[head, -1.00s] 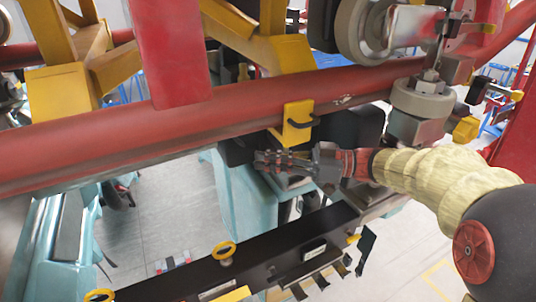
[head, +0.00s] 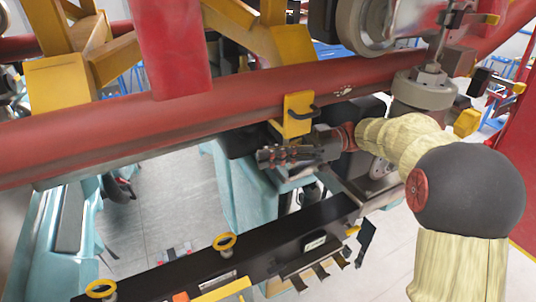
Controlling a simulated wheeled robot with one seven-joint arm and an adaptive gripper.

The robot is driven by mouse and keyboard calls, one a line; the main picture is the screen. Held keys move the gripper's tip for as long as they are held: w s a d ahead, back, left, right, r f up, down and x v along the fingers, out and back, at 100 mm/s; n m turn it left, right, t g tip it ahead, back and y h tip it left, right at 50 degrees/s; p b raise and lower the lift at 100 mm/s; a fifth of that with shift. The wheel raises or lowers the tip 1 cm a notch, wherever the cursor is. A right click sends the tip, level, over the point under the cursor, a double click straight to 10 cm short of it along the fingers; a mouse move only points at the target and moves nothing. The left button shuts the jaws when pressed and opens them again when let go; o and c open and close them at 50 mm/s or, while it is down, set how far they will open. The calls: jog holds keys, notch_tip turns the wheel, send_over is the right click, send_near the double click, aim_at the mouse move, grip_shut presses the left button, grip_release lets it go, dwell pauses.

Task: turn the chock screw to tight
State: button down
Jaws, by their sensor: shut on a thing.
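My gripper (head: 268,156) shows in the head view under the red rail, pointing left, with its fingers nearly closed. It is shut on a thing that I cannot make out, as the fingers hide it. A yellow block (head: 298,124) with a black curved handle (head: 306,112) sits on the red rail, just above my gripper. The handle looks apart from the fingers in the picture. I cannot tell which part is the chock screw.
The thick red rail (head: 110,138) crosses above my gripper. A black beam (head: 190,272) with yellow rings (head: 225,241) runs below it. A light-blue support (head: 233,192) stands behind. A grey wheel assembly (head: 425,92) is at the upper right.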

jog(key=shift+r, duration=0.1)
jog(key=c, duration=1.9)
grip_release()
jog(key=shift+w+t, duration=0.1)
jog(key=shift+t, duration=0.2)
